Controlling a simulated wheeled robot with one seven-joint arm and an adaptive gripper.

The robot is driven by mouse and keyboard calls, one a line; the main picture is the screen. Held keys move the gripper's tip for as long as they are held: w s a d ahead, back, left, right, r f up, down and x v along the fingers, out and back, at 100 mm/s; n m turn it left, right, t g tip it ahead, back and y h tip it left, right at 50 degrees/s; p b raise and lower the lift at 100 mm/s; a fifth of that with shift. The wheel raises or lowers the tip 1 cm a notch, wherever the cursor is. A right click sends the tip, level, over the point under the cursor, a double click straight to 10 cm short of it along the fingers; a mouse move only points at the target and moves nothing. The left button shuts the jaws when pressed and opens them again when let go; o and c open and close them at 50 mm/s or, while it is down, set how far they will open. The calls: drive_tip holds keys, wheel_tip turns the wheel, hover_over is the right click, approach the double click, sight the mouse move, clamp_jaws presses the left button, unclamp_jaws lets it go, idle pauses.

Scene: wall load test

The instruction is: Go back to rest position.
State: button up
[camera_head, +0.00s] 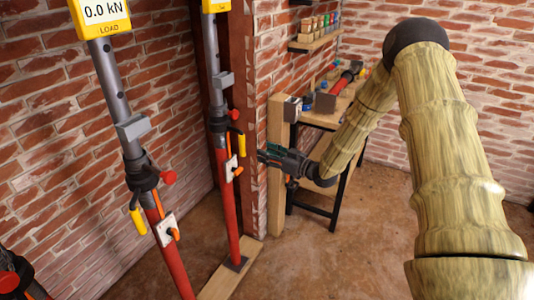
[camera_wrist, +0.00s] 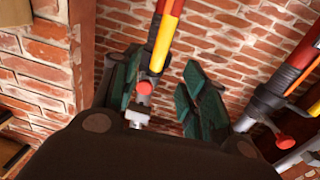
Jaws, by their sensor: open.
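My gripper (camera_head: 266,156) is to the right of the nearer-to-wall red prop (camera_head: 226,195), at about the height of its handles. In the wrist view my gripper (camera_wrist: 164,62) has its two green-padded fingers spread apart with nothing held. A yellow handle (camera_wrist: 164,40) with a red knob (camera_wrist: 144,87) shows between and beyond the fingers; I cannot tell the exact gap. In the head view that prop carries a yellow lever (camera_head: 241,146) and a yellow load display on top, cut by the frame.
A second red and grey prop (camera_head: 172,250) stands at left, its display (camera_head: 101,12) reading 0.0 kN. A brick wall end with a wooden post (camera_head: 276,165) is close to my gripper. A workbench (camera_head: 325,120) with tools stands behind. Open floor (camera_head: 330,265) lies in front.

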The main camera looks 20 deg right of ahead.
drive_tip(key=s+a+f+m+g+h, duration=0.2)
drive_tip(key=s+a+f, duration=0.2)
drive_tip(key=s+f, duration=0.4)
drive_tip(key=s+a+f+m+g+h, duration=0.1)
drive_tip(key=s+a+f+g+h, duration=0.15)
drive_tip(key=s+f, duration=0.55)
drive_tip(key=s+a+f+m+g+h, duration=0.25)
drive_tip(key=s+a+f, duration=0.3)
drive_tip(key=f, duration=0.45)
drive_tip(key=s+f+g+h, duration=0.1)
drive_tip(key=s+f+g, duration=0.2)
drive_tip(key=s, duration=1.3)
drive_tip(key=s+f+m+g+h, duration=0.1)
drive_tip(key=s+f+g, duration=0.2)
drive_tip(key=s, duration=1.3)
drive_tip(key=shift+s+a+f+g+h, duration=0.3)
drive_tip(key=shift+s+g, duration=0.05)
drive_tip(key=shift+g, duration=0.75)
